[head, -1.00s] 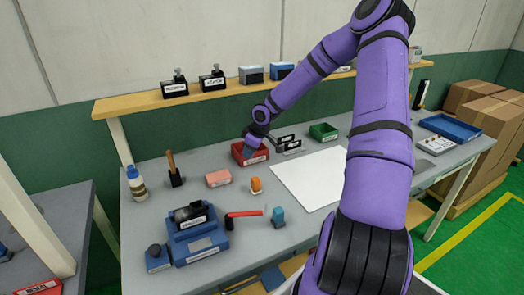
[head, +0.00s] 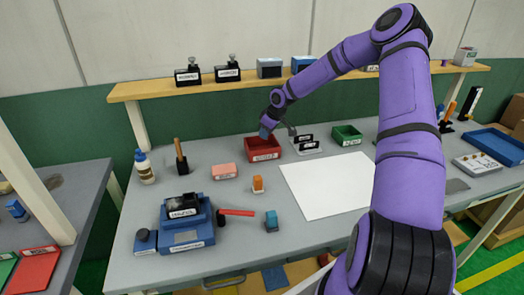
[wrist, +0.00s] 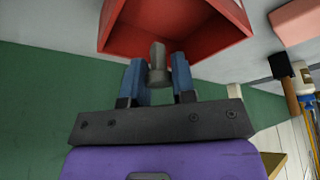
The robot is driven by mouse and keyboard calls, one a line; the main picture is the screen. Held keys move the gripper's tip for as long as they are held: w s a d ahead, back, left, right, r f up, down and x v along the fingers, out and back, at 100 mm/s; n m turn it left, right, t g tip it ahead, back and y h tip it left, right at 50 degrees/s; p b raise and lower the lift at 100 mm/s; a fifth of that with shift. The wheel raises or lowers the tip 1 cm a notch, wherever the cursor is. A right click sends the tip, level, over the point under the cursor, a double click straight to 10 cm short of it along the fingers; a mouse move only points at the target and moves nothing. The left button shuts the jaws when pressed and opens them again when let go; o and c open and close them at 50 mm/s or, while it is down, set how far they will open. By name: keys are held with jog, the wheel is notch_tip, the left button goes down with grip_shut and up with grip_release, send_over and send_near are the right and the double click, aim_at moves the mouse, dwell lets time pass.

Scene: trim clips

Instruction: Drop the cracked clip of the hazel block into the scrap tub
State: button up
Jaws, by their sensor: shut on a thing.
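My gripper (wrist: 158,68) is shut on a small grey clip (wrist: 158,56), which sits between its two blue fingers in the wrist view. I cannot make out a crack on it. The red tub (wrist: 185,48) opens right by the fingertips in that view. In the head view the red tub (head: 263,155) stands toward the back of the bench with a label too small to read. My gripper (head: 265,134) is above its back part there, and the clip is too small to make out. I cannot tell which labelled block is the hazel one.
A green bin (head: 347,141) and a small rack with labels (head: 306,147) stand right of the red tub. A white sheet (head: 325,188) lies in front. A pink block (head: 224,171), an orange item (head: 257,184) and a blue fixture (head: 188,238) stand nearer. Labelled blocks sit on the shelf (head: 150,89).

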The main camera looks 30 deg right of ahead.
jog(key=shift+f, duration=1.15)
jog(key=o, duration=1)
jog(key=v, duration=1)
jog(key=shift+s+r, duration=0.1)
jog(key=shift+r, duration=0.3)
